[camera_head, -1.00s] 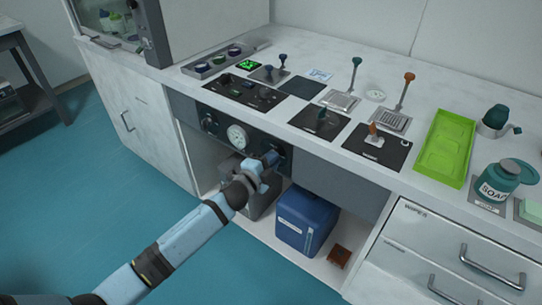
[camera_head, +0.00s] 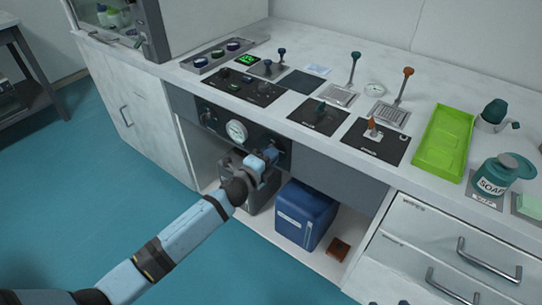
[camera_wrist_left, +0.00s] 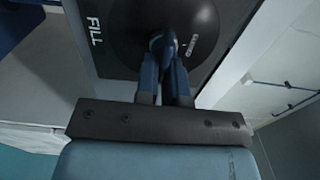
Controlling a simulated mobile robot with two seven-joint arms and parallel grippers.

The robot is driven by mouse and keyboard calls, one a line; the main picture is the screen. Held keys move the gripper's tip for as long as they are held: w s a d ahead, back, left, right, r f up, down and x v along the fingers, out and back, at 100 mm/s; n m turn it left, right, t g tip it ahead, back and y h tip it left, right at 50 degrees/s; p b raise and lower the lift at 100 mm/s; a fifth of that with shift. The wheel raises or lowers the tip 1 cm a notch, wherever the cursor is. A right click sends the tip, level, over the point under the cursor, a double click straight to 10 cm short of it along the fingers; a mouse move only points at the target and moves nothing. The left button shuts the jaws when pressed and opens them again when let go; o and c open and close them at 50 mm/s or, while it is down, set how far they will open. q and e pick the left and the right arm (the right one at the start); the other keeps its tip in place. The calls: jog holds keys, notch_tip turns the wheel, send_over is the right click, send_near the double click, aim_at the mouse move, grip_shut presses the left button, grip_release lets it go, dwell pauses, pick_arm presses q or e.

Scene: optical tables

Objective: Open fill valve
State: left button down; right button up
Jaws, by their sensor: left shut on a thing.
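The fill valve (camera_wrist_left: 203,22) is a dark round knob on a dark panel marked "FILL" in the left wrist view. In the head view the panel (camera_head: 219,122) is on the front below the counter, with a round white gauge (camera_head: 237,131) left of the valve. My left gripper (camera_wrist_left: 163,45) is shut on the valve's handle, its two fingers close together at the knob's middle. It also shows in the head view (camera_head: 272,154), where it hides most of the valve. My right gripper is in neither view.
A blue container (camera_head: 304,215) and a small brown block (camera_head: 338,249) are on the shelf under the counter. Several knobs and levers stand on the counter, with a green tray (camera_head: 444,143) and a soap bottle (camera_head: 492,178) at the right. Drawers with handles (camera_head: 489,263) are at lower right.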

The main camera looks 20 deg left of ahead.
pick_arm(q)
jog(key=c, duration=1.2)
grip_release()
jog(key=shift+c, duration=0.2)
jog(key=p+v, duration=0.1)
jog(key=v, duration=1.3)
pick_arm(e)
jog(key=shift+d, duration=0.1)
pick_arm(q)
jog(key=shift+w, duration=0.1)
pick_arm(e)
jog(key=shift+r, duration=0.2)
